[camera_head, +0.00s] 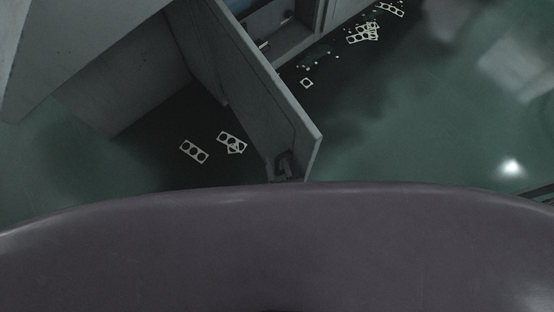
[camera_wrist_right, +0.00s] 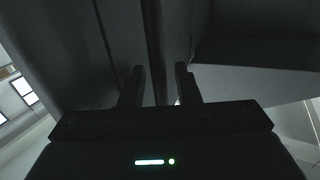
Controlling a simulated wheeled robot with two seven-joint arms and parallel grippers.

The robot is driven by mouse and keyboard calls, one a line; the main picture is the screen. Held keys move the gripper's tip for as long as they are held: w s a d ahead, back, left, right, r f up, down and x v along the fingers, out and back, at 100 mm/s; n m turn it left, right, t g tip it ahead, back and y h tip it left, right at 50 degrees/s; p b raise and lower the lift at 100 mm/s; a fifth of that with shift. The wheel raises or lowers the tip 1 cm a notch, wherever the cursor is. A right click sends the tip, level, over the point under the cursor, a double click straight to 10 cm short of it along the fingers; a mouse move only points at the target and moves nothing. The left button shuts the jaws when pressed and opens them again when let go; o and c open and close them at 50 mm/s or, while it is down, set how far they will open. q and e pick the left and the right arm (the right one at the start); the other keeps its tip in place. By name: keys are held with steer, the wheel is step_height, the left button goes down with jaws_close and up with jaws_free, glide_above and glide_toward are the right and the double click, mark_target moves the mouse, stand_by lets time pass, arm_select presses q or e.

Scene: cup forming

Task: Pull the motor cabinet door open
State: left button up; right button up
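The grey motor cabinet door (camera_head: 262,90) stands swung out from the cabinet in the head view, its free edge toward me. A small dark fitting (camera_head: 283,165) sits low on its face near that edge; I cannot tell if it is the handle or part of my gripper. In the right wrist view my right gripper (camera_wrist_right: 159,85) has its two fingers apart, with nothing clearly held between them. A dark panel with a vertical seam (camera_wrist_right: 152,45) lies just beyond the fingertips. My left gripper is not in view.
The cabinet's open interior (camera_head: 285,25) shows behind the door. Flat pale punched metal scraps (camera_head: 195,152) lie on the green floor left of the door, and more scraps (camera_head: 364,33) lie at the upper right. The floor at right is mostly clear.

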steer(key=shift+s, duration=0.15)
steer(key=s+d, duration=0.1)
steer(key=s, duration=0.6)
steer(key=shift+s+d+b, duration=0.2)
steer(key=shift+s+b, duration=0.05)
steer(key=shift+b, duration=0.05)
steer(key=s+d+f+n+g+p, duration=0.1)
steer(key=s+d+f+g, duration=0.2)
steer(key=f, duration=0.6)
steer(key=s+d+f+g+p, duration=0.1)
steer(key=d+f+g, duration=0.35)
steer(key=f, duration=0.45)
steer(key=s+d+f+g+h+p, duration=0.1)
steer(key=s+d+f+g+h, duration=0.2)
steer(key=s+d+f+g, duration=0.6)
steer(key=s+d+f, duration=0.2)
steer(key=s+d, duration=0.1)
steer(key=shift+s+d+f+m, duration=0.15)
steer(key=shift+s+d+m, duration=0.15)
steer(key=shift+s, duration=0.1)
